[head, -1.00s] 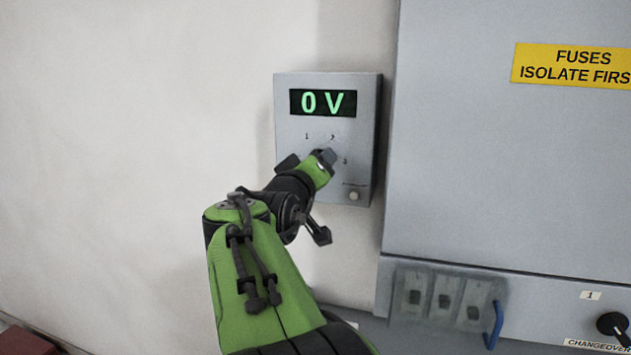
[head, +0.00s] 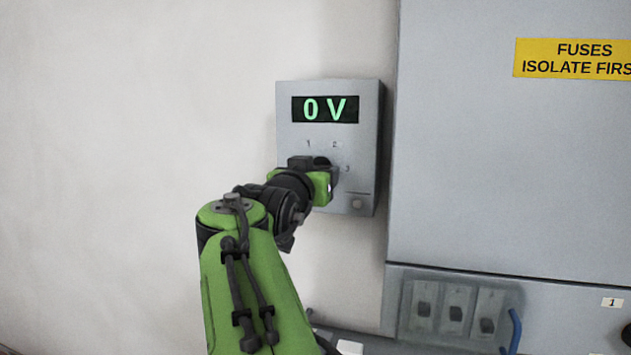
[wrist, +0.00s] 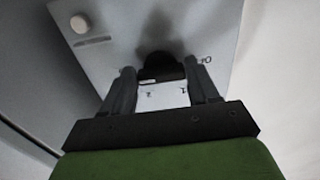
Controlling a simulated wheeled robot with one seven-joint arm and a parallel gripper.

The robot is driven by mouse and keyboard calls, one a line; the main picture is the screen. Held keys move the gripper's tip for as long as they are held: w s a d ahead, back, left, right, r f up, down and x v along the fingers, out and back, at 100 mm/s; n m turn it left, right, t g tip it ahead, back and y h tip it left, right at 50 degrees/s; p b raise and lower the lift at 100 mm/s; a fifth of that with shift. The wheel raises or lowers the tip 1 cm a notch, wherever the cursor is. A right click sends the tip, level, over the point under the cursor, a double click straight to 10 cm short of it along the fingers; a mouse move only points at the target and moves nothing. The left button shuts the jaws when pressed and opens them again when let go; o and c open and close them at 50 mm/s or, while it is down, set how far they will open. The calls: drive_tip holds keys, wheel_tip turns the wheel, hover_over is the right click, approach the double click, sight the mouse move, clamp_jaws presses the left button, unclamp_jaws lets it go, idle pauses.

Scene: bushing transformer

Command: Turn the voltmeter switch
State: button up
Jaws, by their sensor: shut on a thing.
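The voltmeter (head: 366,120) is a grey wall box with a green display (head: 325,109) reading 0 V and markings 1, 2 and 3 below it. Its dark switch knob (head: 321,162) is mostly hidden behind my gripper (head: 318,172) in the head view. In the wrist view the knob (wrist: 160,65) shows between the two fingers of my gripper (wrist: 163,85), which is shut on it. The way the knob points cannot be told clearly.
A round button (head: 357,203) is at the box's lower right. A large grey cabinet (head: 480,180) with a yellow fuse label (head: 575,58) stands close on the right. Below are several small switches (head: 456,312) and a blue handle (head: 515,332). The left wall is bare.

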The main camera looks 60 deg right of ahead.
drive_tip(key=shift+f, duration=0.1)
idle(0.3)
drive_tip(key=o, duration=1.1)
drive_tip(key=shift+c, duration=0.2)
drive_tip(key=s+a, duration=0.2)
drive_tip(key=a, duration=1.3)
drive_tip(key=shift+s+a, duration=0.2)
drive_tip(key=shift+a, duration=0.1)
